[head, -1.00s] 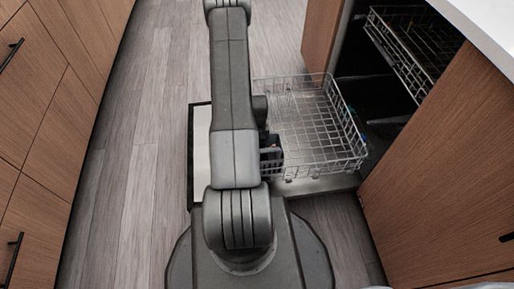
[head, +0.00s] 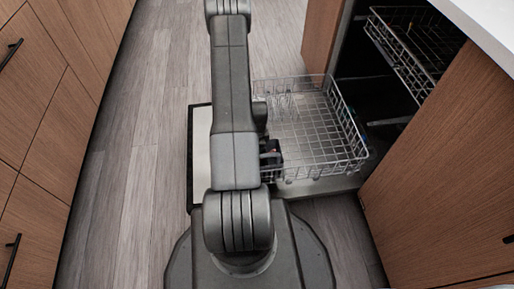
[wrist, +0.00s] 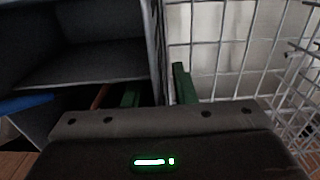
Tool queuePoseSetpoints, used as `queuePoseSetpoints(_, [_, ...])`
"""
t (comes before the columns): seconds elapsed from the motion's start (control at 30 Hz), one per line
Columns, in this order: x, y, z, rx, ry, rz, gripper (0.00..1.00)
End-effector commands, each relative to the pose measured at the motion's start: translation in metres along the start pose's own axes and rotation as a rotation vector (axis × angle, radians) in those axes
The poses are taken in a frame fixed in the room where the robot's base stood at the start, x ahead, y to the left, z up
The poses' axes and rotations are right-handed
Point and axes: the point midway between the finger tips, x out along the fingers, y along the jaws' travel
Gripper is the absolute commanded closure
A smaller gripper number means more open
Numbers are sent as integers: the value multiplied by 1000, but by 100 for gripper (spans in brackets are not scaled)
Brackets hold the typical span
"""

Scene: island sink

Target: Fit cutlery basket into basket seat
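The dark grey cutlery basket (wrist: 85,68) fills the left of the wrist view, its compartments facing the camera. In the head view a small part of the cutlery basket (head: 271,152) shows at the near left corner of the pulled-out lower rack (head: 345,125), mostly behind my arm. My gripper (wrist: 157,95) has green fingertips on both sides of the basket's right edge and appears shut on it; the contact itself is hidden by the gripper body. White rack wires (wrist: 215,45) stand right beside the basket. The basket seat cannot be made out.
The dishwasher's upper rack (head: 405,45) is partly out at the back right. A wooden cabinet panel (head: 450,165) stands right of the lower rack. The rack's middle is largely clear. Open floor (head: 125,170) lies left of my arm, beside wooden drawers (head: 40,110).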

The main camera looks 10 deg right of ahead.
Motion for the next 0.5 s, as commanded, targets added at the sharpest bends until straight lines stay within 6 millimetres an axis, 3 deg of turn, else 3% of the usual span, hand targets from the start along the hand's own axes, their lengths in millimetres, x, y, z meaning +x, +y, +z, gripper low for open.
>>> queuePoseSetpoints(0.5, [-103,-1,0,0,1,-2,76])
